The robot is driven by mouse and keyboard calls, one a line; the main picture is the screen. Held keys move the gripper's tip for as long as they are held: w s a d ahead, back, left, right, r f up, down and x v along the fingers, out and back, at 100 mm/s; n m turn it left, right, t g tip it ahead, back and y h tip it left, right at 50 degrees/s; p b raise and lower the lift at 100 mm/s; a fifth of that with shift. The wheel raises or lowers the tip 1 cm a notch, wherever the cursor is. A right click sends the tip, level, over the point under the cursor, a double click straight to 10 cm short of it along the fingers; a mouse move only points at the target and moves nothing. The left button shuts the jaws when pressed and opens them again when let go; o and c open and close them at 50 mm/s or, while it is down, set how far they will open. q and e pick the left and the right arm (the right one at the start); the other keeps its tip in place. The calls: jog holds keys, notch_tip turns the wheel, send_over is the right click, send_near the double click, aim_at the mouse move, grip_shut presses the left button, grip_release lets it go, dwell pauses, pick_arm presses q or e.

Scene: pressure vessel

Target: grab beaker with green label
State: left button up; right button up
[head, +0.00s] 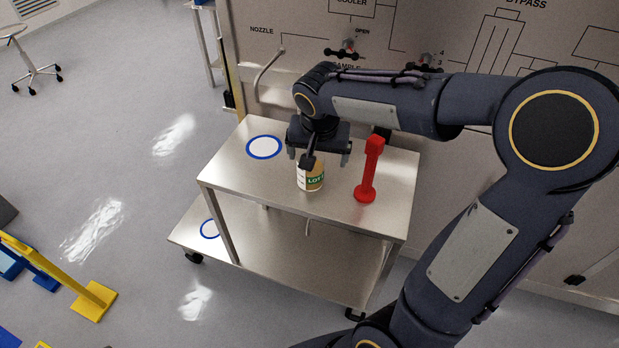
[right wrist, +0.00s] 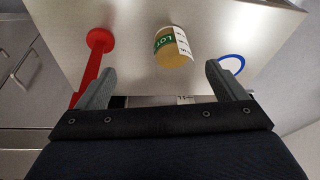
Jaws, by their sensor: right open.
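My right gripper (head: 321,163) is open and empty, just above and behind the beaker in the head view. Its two grey fingers show spread apart in the right wrist view (right wrist: 160,80). One finger partly covers the beaker in the head view. My left gripper is out of view.
A red stand-like object (head: 369,172) is on the cart (head: 235,180) just right of the beaker. A blue-ringed white circle (head: 265,147) marks the shelf's left part, which is clear. A wall panel (head: 400,30) with valves stands behind. A yellow frame (head: 92,300) is at lower left.

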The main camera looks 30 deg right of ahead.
jog(key=m+h, duration=0.1)
jog(key=m, duration=0.1)
send_over(313, 181)
jog(key=w+a, duration=0.1)
jog(key=a, duration=0.1)
notch_tip(313, 181, down, 4)
jog(key=shift+w+d+f+b, duration=0.1)
jog(key=shift+w+d+b, duration=0.15)
jog(key=shift+b, duration=0.1)
jog(key=x, duration=0.4)
jog(key=p+x, duration=0.1)
jog(key=x, duration=0.2)
jog(key=shift+s+d+f, duration=0.1)
jog(key=shift+s+d, duration=0.05)
jog(key=shift+d, duration=0.2)
jog(key=shift+h, duration=0.3)
jog(key=c, duration=1.3)
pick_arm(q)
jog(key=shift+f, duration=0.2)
pick_arm(e)
jog(key=shift+c, duration=0.2)
